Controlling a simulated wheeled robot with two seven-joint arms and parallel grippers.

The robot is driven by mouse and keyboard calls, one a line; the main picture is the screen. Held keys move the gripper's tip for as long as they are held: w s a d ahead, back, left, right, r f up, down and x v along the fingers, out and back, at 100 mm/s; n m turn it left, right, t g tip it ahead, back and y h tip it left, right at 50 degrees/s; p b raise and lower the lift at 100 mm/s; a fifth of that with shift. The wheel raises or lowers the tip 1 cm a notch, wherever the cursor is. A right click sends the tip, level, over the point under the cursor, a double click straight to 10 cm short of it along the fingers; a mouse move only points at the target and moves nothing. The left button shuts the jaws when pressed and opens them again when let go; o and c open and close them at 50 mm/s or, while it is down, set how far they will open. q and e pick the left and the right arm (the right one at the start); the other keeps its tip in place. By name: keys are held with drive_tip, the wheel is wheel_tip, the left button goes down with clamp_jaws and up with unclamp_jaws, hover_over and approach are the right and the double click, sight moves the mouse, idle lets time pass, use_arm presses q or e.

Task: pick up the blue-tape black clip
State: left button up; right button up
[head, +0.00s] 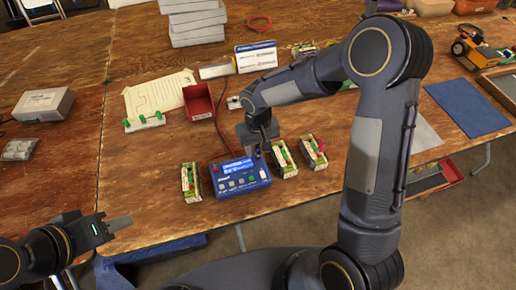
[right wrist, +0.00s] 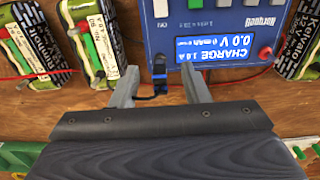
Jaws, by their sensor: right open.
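The black clip with blue tape (right wrist: 160,74) shows in the right wrist view, at the edge of the blue charger (right wrist: 225,18), with a dark lead running from it. My right gripper (right wrist: 160,88) is open, with one finger on each side of the clip; I cannot tell whether either touches it. In the head view my right gripper (head: 257,148) is over the back edge of the charger (head: 238,181), and the clip is hidden there. My left gripper (head: 118,224) is at the lower left, off the table's front edge, its jaws seen edge-on.
Battery packs stand on both sides of the charger, one at left (head: 191,181) and two at right (head: 284,158) (head: 314,152). A red bin (head: 198,102) and a paper sheet (head: 160,95) lie behind. The table's left part is mostly clear.

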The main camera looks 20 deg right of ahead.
sight(258, 146)
drive_tip(key=c, duration=0.9)
drive_tip(key=shift+o, duration=0.2)
drive_tip(key=shift+r, duration=0.55)
wheel_tip(258, 146, up, 2)
drive_tip(key=shift+r, duration=0.15)
drive_tip(key=s+a+r+b, duration=0.1)
drive_tip(key=s+a+r, duration=0.5)
drive_tip(key=s+r, duration=0.3)
drive_tip(key=s, duration=0.3)
drive_tip(key=shift+s+a+r+b, duration=0.2)
drive_tip(key=shift+s+r+b, duration=0.05)
drive_tip(key=shift+r+b, duration=0.15)
